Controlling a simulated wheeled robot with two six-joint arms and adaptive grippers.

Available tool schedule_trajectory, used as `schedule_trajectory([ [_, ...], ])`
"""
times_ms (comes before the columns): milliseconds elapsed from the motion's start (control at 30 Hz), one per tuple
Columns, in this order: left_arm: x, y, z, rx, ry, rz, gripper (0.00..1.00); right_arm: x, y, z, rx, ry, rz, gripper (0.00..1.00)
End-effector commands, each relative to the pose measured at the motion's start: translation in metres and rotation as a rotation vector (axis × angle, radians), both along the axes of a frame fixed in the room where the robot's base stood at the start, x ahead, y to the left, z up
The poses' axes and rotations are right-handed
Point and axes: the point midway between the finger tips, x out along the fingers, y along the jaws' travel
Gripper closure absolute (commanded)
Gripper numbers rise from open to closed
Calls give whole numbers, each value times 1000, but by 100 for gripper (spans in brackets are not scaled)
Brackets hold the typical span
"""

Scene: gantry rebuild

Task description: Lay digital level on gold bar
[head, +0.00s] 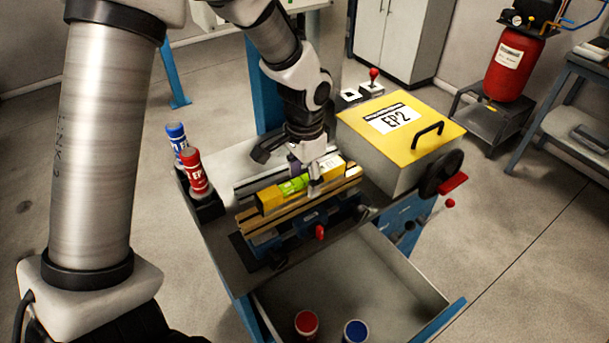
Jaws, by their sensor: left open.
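The digital level (270,201) is a yellow block with a green vial in its middle and a pale panel near its right end. It lies lengthwise along the gold bar (270,219) and appears to rest on it. The bar runs along the blue fixture on the cart top. My left gripper (309,180) points down at the right half of the level, its fingers open, with one in front of it. The gripper hides part of the level. My right gripper is not in view.
A yellow-lidded EP2 box (390,160) stands close on the right. Red (195,173) and blue (177,138) bottles stand at the left. An open drawer (345,275) below holds red and blue capped items. A red tank (515,65) is far right.

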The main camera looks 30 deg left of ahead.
Motion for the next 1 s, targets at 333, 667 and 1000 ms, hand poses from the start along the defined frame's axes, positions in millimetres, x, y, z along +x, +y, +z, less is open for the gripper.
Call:
schedule_trajectory([
  [333, 1, 0, 62, 1, -8, 0, 40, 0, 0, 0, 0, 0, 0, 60],
  [667, 1, 0, 119, 0, -2, 0, 40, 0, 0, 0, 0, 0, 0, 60],
  [1000, 0, 0, 120, 0, 0, 0, 40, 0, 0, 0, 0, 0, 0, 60],
])
